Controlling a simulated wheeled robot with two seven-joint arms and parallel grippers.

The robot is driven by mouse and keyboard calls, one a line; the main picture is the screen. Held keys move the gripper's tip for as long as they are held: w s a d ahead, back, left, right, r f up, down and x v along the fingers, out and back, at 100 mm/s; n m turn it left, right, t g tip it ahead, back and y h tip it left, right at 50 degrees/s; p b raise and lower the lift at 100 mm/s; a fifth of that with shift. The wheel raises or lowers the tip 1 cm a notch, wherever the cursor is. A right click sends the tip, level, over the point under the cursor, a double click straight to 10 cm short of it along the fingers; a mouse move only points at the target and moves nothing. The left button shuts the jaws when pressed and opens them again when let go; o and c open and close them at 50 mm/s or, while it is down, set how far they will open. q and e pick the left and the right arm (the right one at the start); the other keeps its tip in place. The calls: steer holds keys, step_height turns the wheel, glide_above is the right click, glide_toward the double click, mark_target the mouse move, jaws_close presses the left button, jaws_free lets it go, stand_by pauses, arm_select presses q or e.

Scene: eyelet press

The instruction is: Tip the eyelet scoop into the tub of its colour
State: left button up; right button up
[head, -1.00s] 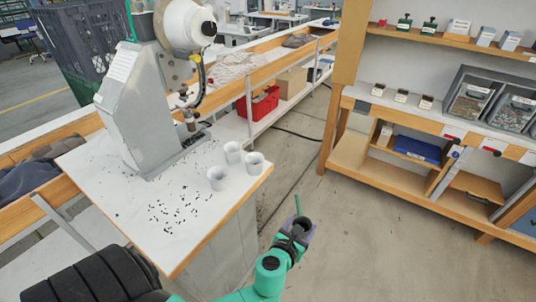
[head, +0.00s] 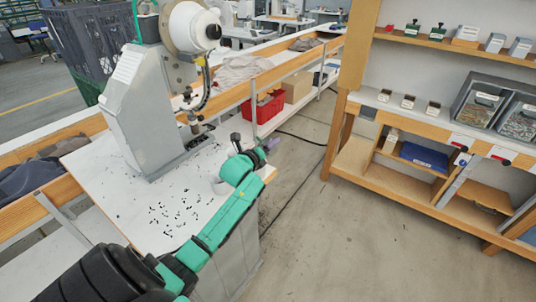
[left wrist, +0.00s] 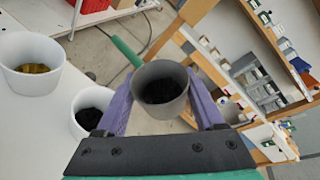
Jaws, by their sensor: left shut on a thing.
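My left gripper (head: 267,146) is over the far right corner of the press table in the head view. In the left wrist view its purple fingers (left wrist: 160,108) are shut on the grey cup of the eyelet scoop (left wrist: 146,72), which has a green handle and dark eyelets inside. A white tub with black contents (left wrist: 92,118) stands beside the left finger, partly covered by it. A white tub with brass-coloured contents (left wrist: 32,62) stands farther left. My right gripper is out of view.
The eyelet press (head: 150,110) stands on the white table (head: 110,205), with loose black eyelets scattered in front. A red crate (head: 264,107) is on the shelf behind. A wooden shelf unit (head: 350,150) stands right, with open floor between.

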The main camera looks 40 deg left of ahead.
mark_target(261, 140)
arm_select(q)
steer(key=n+t+b, duration=0.1)
steer(key=n+b, duration=0.1)
steer(key=a+n+t+b, duration=0.1)
steer(key=n+b, duration=0.1)
steer(key=a+r+n+t+h+b, duration=0.1)
steer(key=n, duration=0.1)
steer(key=shift+s+n+b, duration=0.3)
steer(key=shift+s+b, duration=0.1)
steer(key=shift+s+a+r+n+t+b, duration=0.15)
steer(key=shift+r+n+t+b, duration=0.25)
steer(key=shift+n, duration=0.4)
steer(key=shift+r, duration=0.1)
